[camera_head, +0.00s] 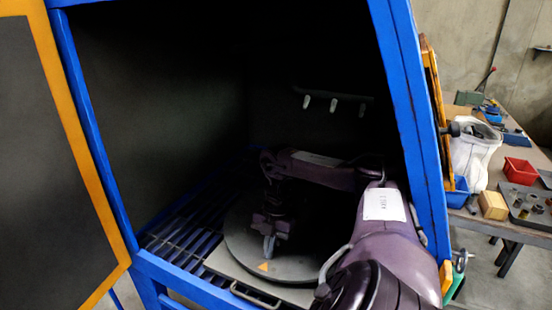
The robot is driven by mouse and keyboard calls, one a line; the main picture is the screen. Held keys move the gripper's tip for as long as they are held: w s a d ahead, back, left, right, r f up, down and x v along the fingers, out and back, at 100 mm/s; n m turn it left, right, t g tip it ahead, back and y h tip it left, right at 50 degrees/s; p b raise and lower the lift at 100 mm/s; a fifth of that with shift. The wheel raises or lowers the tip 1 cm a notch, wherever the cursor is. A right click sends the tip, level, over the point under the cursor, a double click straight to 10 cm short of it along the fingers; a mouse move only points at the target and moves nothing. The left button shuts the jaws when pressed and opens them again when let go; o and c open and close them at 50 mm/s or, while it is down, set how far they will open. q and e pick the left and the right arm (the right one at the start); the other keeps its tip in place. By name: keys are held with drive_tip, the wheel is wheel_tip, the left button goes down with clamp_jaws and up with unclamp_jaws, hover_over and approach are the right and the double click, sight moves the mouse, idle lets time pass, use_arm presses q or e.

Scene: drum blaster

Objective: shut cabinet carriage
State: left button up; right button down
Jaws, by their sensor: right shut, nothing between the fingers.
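The cabinet (72,100) is a dark chamber with a blue frame, and its front is open. Inside, the carriage (222,263) is a grey plate on a dark slatted floor. It bears a round dark turntable (243,252) with an orange triangle mark. A metal handle (255,297) is at the carriage's front edge, close to the blue front sill. My right arm reaches in through the opening from the lower right. My right gripper (269,246) points down over the turntable, shut and empty. I cannot tell whether its tips touch the turntable. My left gripper is out of view.
An open door (112,235) with an orange frame stands at the left. A rack with pale nozzles (333,104) hangs at the chamber's back. Another orange-edged panel (434,85) is at the right side. A workbench (477,222) with a red bin (519,171) stands outside to the right.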

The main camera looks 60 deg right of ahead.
drive_tip(key=shift+d+r+p, duration=0.15)
drive_tip(key=shift+d+p, duration=0.55)
drive_tip(key=shift+d, duration=0.25)
drive_tip(key=shift+d+p, duration=0.4)
drive_tip(key=shift+d, duration=0.35)
drive_tip(key=shift+d+f+p, duration=0.25)
drive_tip(key=shift+d+p, duration=0.1)
drive_tip(key=shift+d, duration=0.3)
